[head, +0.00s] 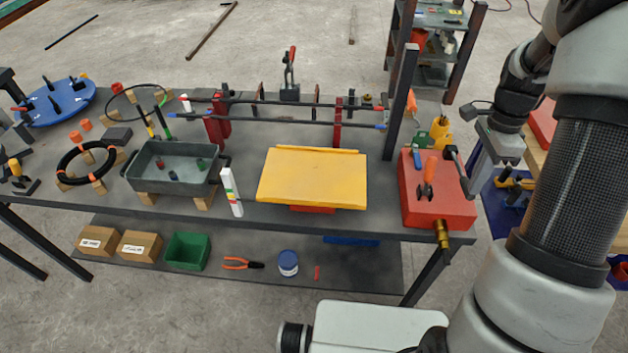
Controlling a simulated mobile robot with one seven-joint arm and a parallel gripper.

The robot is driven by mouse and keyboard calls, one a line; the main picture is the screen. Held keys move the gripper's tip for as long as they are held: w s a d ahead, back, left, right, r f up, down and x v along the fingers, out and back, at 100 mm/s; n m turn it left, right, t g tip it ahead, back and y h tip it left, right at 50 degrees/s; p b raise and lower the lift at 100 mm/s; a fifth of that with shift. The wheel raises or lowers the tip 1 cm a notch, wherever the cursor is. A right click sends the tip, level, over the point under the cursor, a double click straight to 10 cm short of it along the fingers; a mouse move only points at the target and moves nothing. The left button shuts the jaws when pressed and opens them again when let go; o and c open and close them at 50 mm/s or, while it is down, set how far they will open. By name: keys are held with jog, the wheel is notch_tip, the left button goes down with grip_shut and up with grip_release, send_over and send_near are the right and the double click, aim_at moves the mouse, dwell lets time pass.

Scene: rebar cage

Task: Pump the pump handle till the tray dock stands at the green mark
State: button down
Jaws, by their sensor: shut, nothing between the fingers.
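The yellow tray dock (313,178) is a flat plate with a raised back lip, low over the table on a red base (312,209). A white post (231,193) with small coloured bands stands to its left; I cannot clearly make out the green mark or the dock's height against it. The red pump box (440,208) is at the table's right end. A dark lever, seemingly the pump handle (459,171), is at its right side. My gripper (484,180) is shut and empty, just right of the lever; I cannot tell whether they touch.
An orange-handled valve (427,176) and a brass fitting (442,235) are on the red box. A grey tray (172,188) stands on wooden blocks at left. Horizontal bars (285,122) cross behind the dock. A dark upright post (401,100) stands behind the pump box.

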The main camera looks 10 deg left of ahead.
jog(key=shift+s+f+b, duration=0.1)
jog(key=shift+f+b, duration=0.25)
jog(key=shift+f, duration=0.3)
notch_tip(320, 180, up, 8)
jog(key=w+p, duration=0.2)
jog(key=p, duration=0.4)
jog(key=shift+w+p, duration=0.3)
jog(key=shift+w, duration=0.1)
dwell(0.4)
jog(key=shift+s+f+b, duration=0.3)
jog(key=shift+f+b, duration=0.1)
jog(key=shift+f, duration=0.25)
